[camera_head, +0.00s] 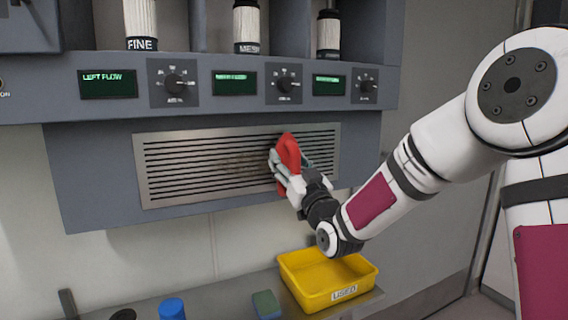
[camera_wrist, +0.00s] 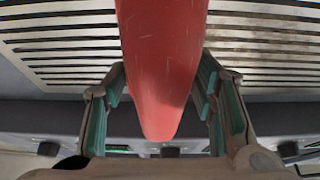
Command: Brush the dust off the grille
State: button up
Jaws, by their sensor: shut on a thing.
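The grille (camera_head: 190,165) is a metal panel with horizontal slots on the grey cabinet front. A brownish dusty patch (camera_head: 243,163) shows on it left of my gripper. My gripper (camera_head: 285,166) is shut on a red brush (camera_head: 289,149) and holds it in front of the right part of the grille. In the wrist view the red brush handle (camera_wrist: 162,65) runs between the teal finger pads, with the grille slots (camera_wrist: 60,45) behind it. The bristles are hidden, so I cannot tell whether they touch the grille.
Above the grille are dials (camera_head: 175,84) and green displays (camera_head: 108,83), with labelled brushes or canisters (camera_head: 141,20) in bays higher up. Below, a yellow bin (camera_head: 322,281) marked USED, a green-and-blue sponge-like block (camera_head: 266,304) and a blue cap (camera_head: 172,308) stand on the shelf.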

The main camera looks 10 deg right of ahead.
jog(key=shift+w+d+b, duration=0.15)
jog(key=shift+w+d, duration=0.05)
jog(key=shift+d, duration=0.4)
jog(key=shift+w+d+b, duration=0.15)
jog(key=shift+d, duration=0.45)
jog(key=b, duration=0.4)
send_near(251, 145)
jog(key=shift+w+a+r, duration=0.1)
jog(key=shift+w+a, duration=0.15)
jog(key=shift+w, duration=0.6)
jog(key=shift+w+a+f, duration=0.1)
jog(key=shift+w+a, duration=0.1)
jog(key=shift+w, duration=0.65)
jog(key=shift+w+a+r, duration=0.1)
jog(key=shift+w+a, duration=0.15)
jog(key=shift+w, duration=0.55)
jog(key=shift+s+a+b, duration=0.4)
jog(key=shift+a+b, duration=0.5)
jog(key=shift+a, duration=0.75)
jog(key=shift+s+a+b, duration=0.4)
jog(key=shift+a+b, duration=0.45)
jog(key=shift+a, duration=0.75)
jog(key=shift+s+a+b, duration=0.45)
jog(key=shift+a+b, duration=0.45)
jog(key=shift+a, duration=0.75)
